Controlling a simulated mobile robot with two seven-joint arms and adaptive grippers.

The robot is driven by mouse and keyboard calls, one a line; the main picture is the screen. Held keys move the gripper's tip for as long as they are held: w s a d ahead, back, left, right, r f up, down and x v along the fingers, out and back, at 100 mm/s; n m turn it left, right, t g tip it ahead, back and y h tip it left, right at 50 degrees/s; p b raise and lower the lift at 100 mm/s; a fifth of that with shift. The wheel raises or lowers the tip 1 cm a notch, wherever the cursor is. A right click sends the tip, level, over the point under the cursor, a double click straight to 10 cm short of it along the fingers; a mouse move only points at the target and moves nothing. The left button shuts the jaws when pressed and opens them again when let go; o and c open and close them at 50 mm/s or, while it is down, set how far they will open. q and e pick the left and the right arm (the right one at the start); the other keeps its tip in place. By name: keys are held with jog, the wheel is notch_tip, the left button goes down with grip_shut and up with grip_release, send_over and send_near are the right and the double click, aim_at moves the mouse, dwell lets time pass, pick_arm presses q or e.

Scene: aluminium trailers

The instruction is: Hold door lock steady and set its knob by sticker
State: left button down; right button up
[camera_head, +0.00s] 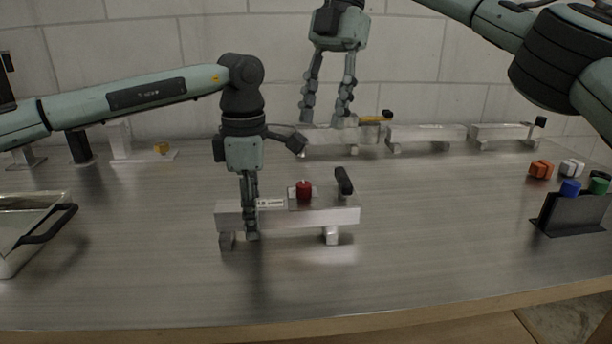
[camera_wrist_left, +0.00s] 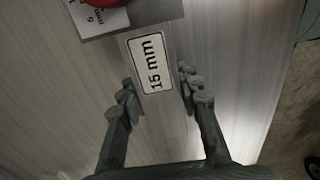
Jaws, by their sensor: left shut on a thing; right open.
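The door lock (camera_head: 290,218) is a silver bar on two small feet in the middle of the table. A red knob (camera_head: 304,190) sits on a small silver block on it, and a dark lever (camera_head: 343,181) rises at its right. A white sticker (camera_wrist_left: 150,63) reading "15 mm" lies on the bar; beside it the red knob (camera_wrist_left: 102,3) is cut off by the frame edge. My left gripper (camera_head: 250,232) is shut across the bar's left part, and its fingers flank the bar in the wrist view (camera_wrist_left: 160,98). My right gripper (camera_head: 324,118) is open and empty, raised behind the lock.
More silver bars (camera_head: 427,134) stand along the back, one with a yellow piece (camera_head: 374,119). A metal tray with a black handle (camera_head: 62,222) is at left. Orange (camera_head: 541,169) and white (camera_head: 571,168) blocks and a dark rack (camera_head: 572,214) are at right. The table front is clear.

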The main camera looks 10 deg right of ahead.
aim_at(304, 184)
jog(key=shift+y, duration=0.3)
jog(key=x, duration=1.1)
jog(key=shift+f, duration=0.2)
jog(key=shift+c, duration=0.3)
grip_shut()
